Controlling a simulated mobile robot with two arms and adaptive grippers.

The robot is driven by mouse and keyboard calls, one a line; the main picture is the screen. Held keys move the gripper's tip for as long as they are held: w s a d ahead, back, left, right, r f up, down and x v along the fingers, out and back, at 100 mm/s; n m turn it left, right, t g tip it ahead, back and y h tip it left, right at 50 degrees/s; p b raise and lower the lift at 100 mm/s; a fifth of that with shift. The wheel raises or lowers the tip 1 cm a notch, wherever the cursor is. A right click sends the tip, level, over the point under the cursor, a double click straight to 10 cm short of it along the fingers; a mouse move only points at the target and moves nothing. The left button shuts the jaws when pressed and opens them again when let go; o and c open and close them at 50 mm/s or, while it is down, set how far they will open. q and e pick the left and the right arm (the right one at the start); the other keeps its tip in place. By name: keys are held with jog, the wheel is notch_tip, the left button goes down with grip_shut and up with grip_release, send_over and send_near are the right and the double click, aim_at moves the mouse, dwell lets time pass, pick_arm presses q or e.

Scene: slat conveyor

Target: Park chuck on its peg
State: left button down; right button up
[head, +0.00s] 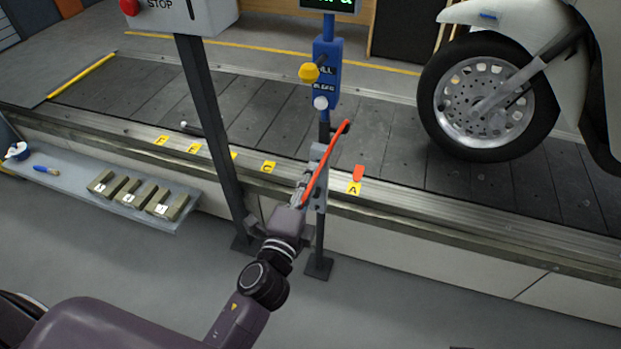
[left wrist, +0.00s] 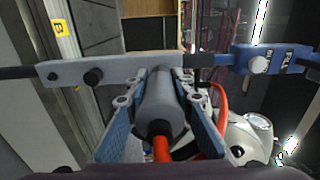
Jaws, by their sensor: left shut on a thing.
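The chuck is a grey cylinder with an orange hose at its near end, in the left wrist view (left wrist: 165,105). My left gripper (left wrist: 165,88) is shut on it, one blue-grey finger on each side; it also shows in the head view (head: 300,192). A grey bracket bar (left wrist: 125,70) with a dark round peg (left wrist: 93,77) lies just beyond the chuck. The bracket stands on the post in the head view (head: 317,165). The chuck's far end overlaps the bar, so I cannot tell whether they touch. The orange hose (head: 325,165) loops up beside the post.
A blue fill box (head: 327,65) with a yellow knob (head: 309,72) is higher on the post. A scooter wheel (head: 485,98) stands on the slat conveyor (head: 380,140). A dark post (head: 212,130) rises left of my arm. A shelf (head: 75,190) holds several blocks.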

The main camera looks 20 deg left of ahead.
pick_arm(q)
jog(key=shift+w, duration=0.2)
jog(key=shift+w, duration=0.1)
pick_arm(e)
jog(key=shift+f, duration=0.15)
pick_arm(q)
jog(key=shift+w, duration=0.15)
pick_arm(e)
jog(key=shift+f, duration=0.15)
pick_arm(q)
jog(key=shift+w, duration=0.15)
pick_arm(e)
jog(key=shift+w, duration=0.1)
pick_arm(q)
jog(key=shift+w, duration=0.2)
pick_arm(e)
jog(key=shift+f, duration=0.15)
